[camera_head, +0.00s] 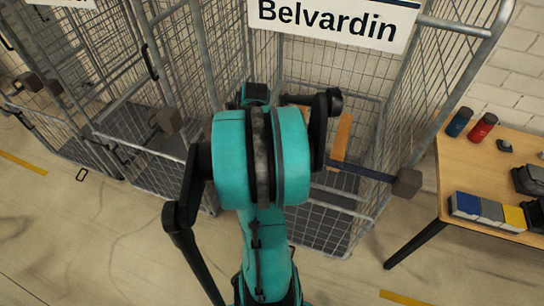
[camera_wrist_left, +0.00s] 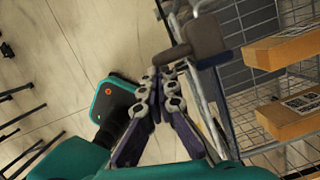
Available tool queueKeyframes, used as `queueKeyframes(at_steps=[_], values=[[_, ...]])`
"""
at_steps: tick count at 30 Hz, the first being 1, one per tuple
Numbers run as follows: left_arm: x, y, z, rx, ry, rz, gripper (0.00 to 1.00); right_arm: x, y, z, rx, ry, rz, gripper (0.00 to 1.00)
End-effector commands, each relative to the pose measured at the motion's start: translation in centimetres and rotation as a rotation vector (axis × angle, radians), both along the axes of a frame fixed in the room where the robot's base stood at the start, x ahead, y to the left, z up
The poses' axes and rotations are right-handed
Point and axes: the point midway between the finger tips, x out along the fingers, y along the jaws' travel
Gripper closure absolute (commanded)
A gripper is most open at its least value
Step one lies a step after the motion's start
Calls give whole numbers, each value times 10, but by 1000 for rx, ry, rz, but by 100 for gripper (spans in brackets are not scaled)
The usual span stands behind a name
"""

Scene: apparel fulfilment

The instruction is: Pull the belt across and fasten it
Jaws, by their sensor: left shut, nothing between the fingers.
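The belt (camera_head: 362,172) is a dark blue strap across the open front of the roll cage signed "Belvardin" (camera_head: 330,20). A grey-brown block (camera_head: 407,183) sits at its right end, by the cage's right side. In the left wrist view the block (camera_wrist_left: 207,38) and the dark strap (camera_wrist_left: 217,95) lie just beyond my left gripper (camera_wrist_left: 163,74). Its fingers are shut and empty, close to a short bar projecting from the block. I cannot tell whether they touch it. In the head view a teal arm of mine hides the strap's left part and I cannot make out the gripper's fingertips. My right gripper is not in view.
Cardboard boxes (camera_wrist_left: 285,48) stand inside the cage. A wooden table (camera_head: 462,172) with a blue bottle (camera_head: 459,122), a red bottle (camera_head: 482,128) and small boxes (camera_head: 490,211) is at the right.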

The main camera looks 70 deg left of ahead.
Motion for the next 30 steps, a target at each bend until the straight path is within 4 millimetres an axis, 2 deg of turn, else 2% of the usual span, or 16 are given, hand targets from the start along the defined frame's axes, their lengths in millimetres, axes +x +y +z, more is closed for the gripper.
queueKeyframes(at_steps=[1,6,12,19,30], values=[[-13,11,-1,2,1,7,100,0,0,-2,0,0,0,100],[-42,36,-1,2,2,4,100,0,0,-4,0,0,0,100],[-61,52,0,1,0,2,100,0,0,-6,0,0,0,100],[-67,58,0,1,1,0,100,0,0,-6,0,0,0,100],[-67,59,1,2,2,0,100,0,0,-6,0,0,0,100]])
